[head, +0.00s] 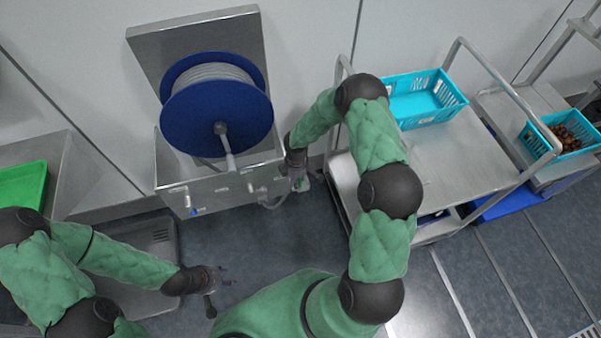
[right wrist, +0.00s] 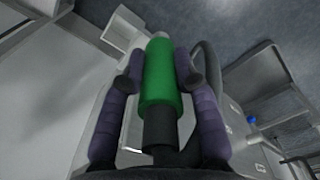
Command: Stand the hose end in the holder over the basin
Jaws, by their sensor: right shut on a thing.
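My right gripper (head: 301,184) is beside the right end of the steel basin (head: 205,192) in the head view. In the right wrist view its two purple fingers (right wrist: 160,82) are shut on the green sleeve of the hose end (right wrist: 158,75). The hose end's pale tip points away from the wrist, toward the top of that view. A grey hose loop (head: 273,203) shows between the gripper and the basin front. I cannot clearly make out the holder. My left gripper (head: 221,295) is open and empty above the floor, in front of the basin.
A blue hose reel (head: 205,118) with a crank stands over the basin. A steel trolley (head: 455,155) with an empty turquoise crate (head: 410,122) stands to the right, close to my right arm. A green tray (head: 22,187) lies at the left.

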